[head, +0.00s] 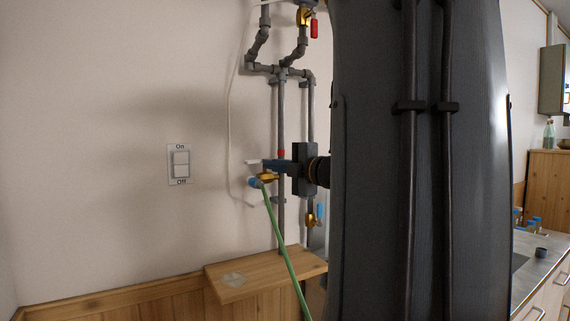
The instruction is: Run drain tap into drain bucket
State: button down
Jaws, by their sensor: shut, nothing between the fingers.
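My gripper (276,165) is in front of the pipes, its fingers pointing left and looking shut. Its fingertips are just above a brass tap (266,176) with a green hose (283,243) on its light-blue outlet end; whether they touch is unclear. A lower brass tap (310,219) with a blue handle (320,212) sits to the right, close to my arm. A brass tap (304,17) with a red handle (314,28) is at the top. I cannot tell which is the drain tap. No bucket shows; the hose runs down out of the frame.
Grey pipes (281,120) run down the wall to a wooden shelf (262,270). An On/Off wall switch (180,164) is at left. My dark arm blocks the centre right. A counter (545,262) with small bottles stands at far right.

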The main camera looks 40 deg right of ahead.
aim_at(248, 162)
jog(key=w+p, duration=0.1)
jog(key=w, duration=0.4)
jog(key=shift+w+a, duration=0.1)
jog(key=shift+w, duration=0.15)
jog(key=shift+w+a+b, duration=0.6)
jog(key=shift+w+b, duration=0.15)
jog(key=shift+w, duration=0.1)
jog(key=shift+r, duration=0.1)
jog(key=shift+s+a, duration=0.1)
jog(key=shift+s+a, duration=0.1)
jog(key=shift+s, duration=0.2)
jog(key=s+a+b, duration=0.1)
jog(key=s+a, duration=0.1)
jog(key=s, duration=1.1)
jog(key=shift+a+b, duration=0.15)
jog(key=shift+b, duration=0.2)
